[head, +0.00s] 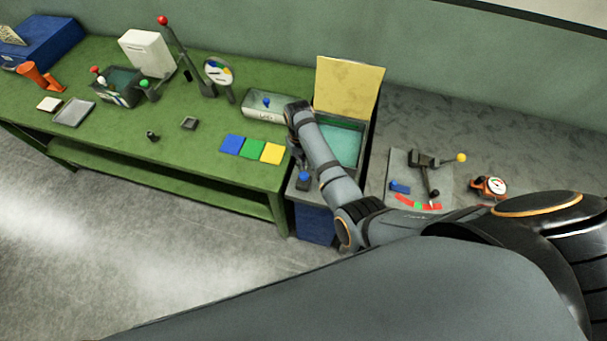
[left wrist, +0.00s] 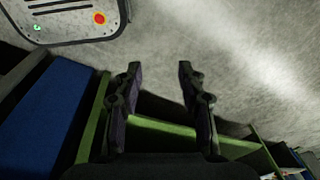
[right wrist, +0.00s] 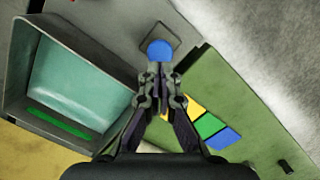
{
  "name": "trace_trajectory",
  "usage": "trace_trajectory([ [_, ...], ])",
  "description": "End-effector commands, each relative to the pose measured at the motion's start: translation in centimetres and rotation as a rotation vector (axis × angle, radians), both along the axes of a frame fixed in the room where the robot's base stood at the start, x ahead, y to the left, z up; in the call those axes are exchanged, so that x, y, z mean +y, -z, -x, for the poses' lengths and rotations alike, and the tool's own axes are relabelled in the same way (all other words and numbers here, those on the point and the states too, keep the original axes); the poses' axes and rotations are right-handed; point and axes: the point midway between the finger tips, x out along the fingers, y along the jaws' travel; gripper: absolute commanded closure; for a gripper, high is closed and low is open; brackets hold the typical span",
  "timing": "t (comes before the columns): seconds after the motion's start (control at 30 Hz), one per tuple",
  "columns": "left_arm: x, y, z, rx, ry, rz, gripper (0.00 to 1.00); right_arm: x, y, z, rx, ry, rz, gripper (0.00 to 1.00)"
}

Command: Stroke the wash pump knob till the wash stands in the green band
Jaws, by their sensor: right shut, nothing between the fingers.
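The blue wash pump knob (head: 304,178) stands on the near end of the wash tank (head: 372,136); it also shows in the right wrist view (right wrist: 160,50). My right gripper (right wrist: 158,78) is shut and empty. Its fingertips are right at the knob in that view; I cannot tell whether they touch it. Pale teal wash (right wrist: 85,70) fills part of the tank. A green band (right wrist: 60,122) runs along the inner wall on the lid side; the wash level against it is hard to read. My left gripper (left wrist: 158,75) is open and empty, away from the knob.
The yellow lid (head: 347,86) stands raised behind the tank. A green bench (head: 200,160) to the left holds blue, green and yellow cards (head: 252,148) and a grey box with a blue knob (head: 262,105).

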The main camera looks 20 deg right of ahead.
Motion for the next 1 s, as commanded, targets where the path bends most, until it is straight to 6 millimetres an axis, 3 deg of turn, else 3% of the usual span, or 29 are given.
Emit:
trace_trajectory([
  [0.23,-1.1,0.1,0.2,0.003,-0.005,0.014,0.60,0.0,2.0,0.2,0.000,0.000,-0.001,1.00],
  [0.73,-1.1,0.5,0.8,0.012,-0.004,0.014,0.60,0.0,2.8,0.2,0.000,0.000,0.000,1.00],
  [1.0,-0.9,2.3,0.8,0.012,-0.004,0.011,0.60,0.0,5.8,0.3,0.002,0.001,-0.001,1.00],
])
